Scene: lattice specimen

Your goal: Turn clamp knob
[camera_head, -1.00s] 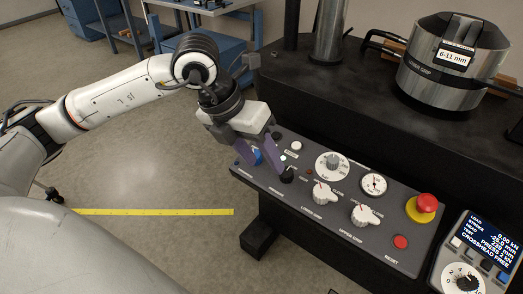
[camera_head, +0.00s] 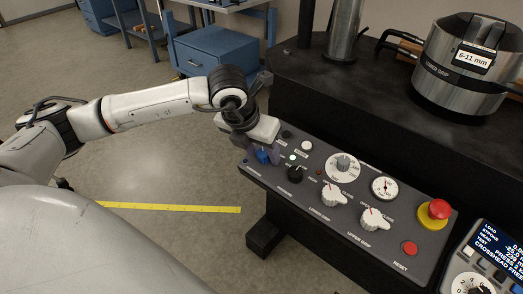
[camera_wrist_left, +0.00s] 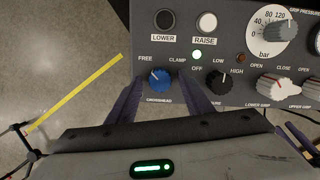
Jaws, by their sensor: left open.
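The blue clamp knob (camera_wrist_left: 159,80), marked FREE and CLAMP, sits at the panel's left end. Its pale pointer mark appears turned up-left, toward FREE. The knob also shows in the head view (camera_head: 263,156). My left gripper (camera_wrist_left: 163,88) is open, with one purple finger on each side of the blue knob. In the wrist view gaps show between the fingers and the knob. In the head view my left gripper (camera_head: 262,153) comes down over the panel's left end and partly covers the knob. My right gripper is not in view.
A black knob (camera_wrist_left: 218,82) stands close to the right finger. LOWER (camera_wrist_left: 163,19) and RAISE (camera_wrist_left: 207,21) buttons lie above. White grip knobs (camera_head: 334,195), a red emergency stop (camera_head: 438,210) and a display (camera_head: 498,252) are farther right. Open floor lies left of the panel.

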